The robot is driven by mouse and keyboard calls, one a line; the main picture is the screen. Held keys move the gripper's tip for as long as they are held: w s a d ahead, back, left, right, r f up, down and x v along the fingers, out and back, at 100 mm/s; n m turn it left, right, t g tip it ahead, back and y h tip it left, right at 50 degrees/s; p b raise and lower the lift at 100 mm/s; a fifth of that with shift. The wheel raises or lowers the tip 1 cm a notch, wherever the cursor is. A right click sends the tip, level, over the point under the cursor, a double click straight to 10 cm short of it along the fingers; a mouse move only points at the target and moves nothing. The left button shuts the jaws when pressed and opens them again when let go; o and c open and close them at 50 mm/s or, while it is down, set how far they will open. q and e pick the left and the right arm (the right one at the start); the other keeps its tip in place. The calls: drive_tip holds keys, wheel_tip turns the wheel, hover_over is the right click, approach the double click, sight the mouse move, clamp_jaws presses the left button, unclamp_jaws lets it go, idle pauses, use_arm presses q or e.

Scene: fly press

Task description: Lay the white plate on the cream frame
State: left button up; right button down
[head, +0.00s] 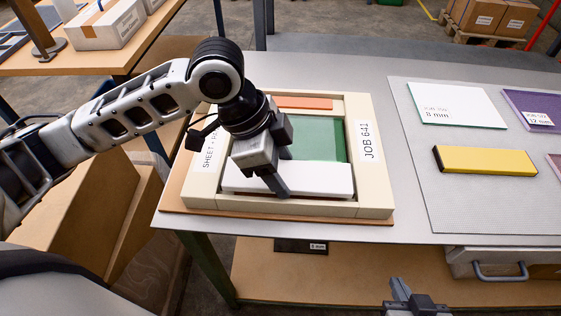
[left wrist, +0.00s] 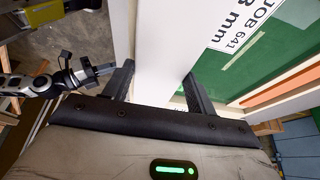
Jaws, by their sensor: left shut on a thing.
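The cream frame (head: 375,190) lies on a brown board on the grey table, with JOB 641 on its right side. My left gripper (head: 280,172) is above the frame, shut on the white plate (head: 315,178). The plate shows as a long white bar over the front part of the frame's opening. In the left wrist view the white plate (left wrist: 165,45) sits between the two fingers. I cannot tell whether it touches the frame. My right gripper (head: 410,300) is low at the bottom edge, apart from the frame; its jaws are unclear.
A green sheet (head: 325,148) and an orange strip (head: 303,103) show inside the frame. On the grey mat (head: 415,150) at right lie another white sheet (head: 457,104), a yellow block (head: 485,161) and a purple sheet (head: 535,108). Bare table lies around the frame.

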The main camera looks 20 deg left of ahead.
use_arm(q)
drive_tip(key=shift+f, duration=0.4)
use_arm(e)
drive_tip(key=shift+f, duration=0.15)
use_arm(q)
drive_tip(key=o, duration=1.1)
drive_tip(key=shift+o, duration=0.2)
drive_tip(key=p+v, duration=0.2)
drive_tip(key=v, duration=1.4)
use_arm(e)
drive_tip(key=shift+d+r, duration=0.2)
drive_tip(key=shift+s, duration=0.1)
use_arm(q)
drive_tip(key=shift+s+f, duration=0.1)
use_arm(e)
drive_tip(key=shift+f, duration=0.1)
